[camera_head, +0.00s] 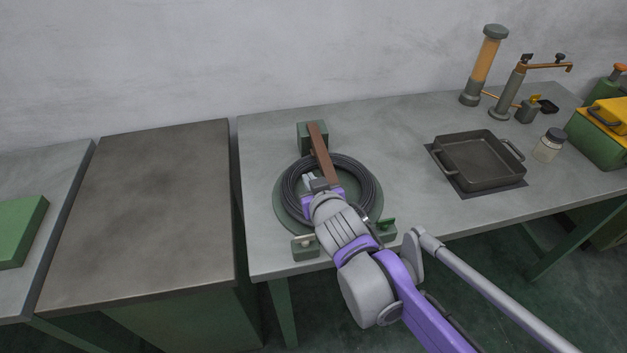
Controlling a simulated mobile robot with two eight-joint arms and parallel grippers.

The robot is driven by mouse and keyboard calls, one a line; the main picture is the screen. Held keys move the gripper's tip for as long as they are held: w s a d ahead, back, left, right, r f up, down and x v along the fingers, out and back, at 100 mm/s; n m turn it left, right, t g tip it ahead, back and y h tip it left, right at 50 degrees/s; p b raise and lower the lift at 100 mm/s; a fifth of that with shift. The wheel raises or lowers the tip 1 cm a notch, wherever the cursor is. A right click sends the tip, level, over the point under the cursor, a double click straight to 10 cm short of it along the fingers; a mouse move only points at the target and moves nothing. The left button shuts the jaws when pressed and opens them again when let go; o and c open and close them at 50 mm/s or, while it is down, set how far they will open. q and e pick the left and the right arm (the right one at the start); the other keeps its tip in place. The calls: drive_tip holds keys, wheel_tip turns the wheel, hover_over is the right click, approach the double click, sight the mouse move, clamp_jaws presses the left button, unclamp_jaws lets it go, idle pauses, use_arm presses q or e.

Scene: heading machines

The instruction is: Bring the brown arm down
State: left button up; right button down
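The brown arm (321,150) is a flat bar. It runs from a green block (305,136) behind the coil forward over the coil of dark cable (372,193). I cannot tell how high it stands above the coil. The coil lies on a round green base (279,211) on the grey table. My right gripper (312,180) is over the middle of the coil, at the near end of the brown arm. My own wrist hides much of its fingers, so I cannot tell whether it is open or touches the arm. My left gripper is not in view.
Small green blocks (305,250) stand at the front of the base. A dark pan (480,163), a jar (548,146), pump-like fittings (510,95) and a green-yellow box (600,135) stand to the right. The table (420,211) between coil and pan is clear.

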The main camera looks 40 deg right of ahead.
drive_tip(key=s+a+r+p, duration=0.1)
drive_tip(key=s+a, duration=0.3)
drive_tip(key=s, duration=0.4)
drive_tip(key=shift+s+r+p, duration=0.2)
drive_tip(key=shift+p, duration=0.45)
drive_tip(key=shift+a, duration=0.1)
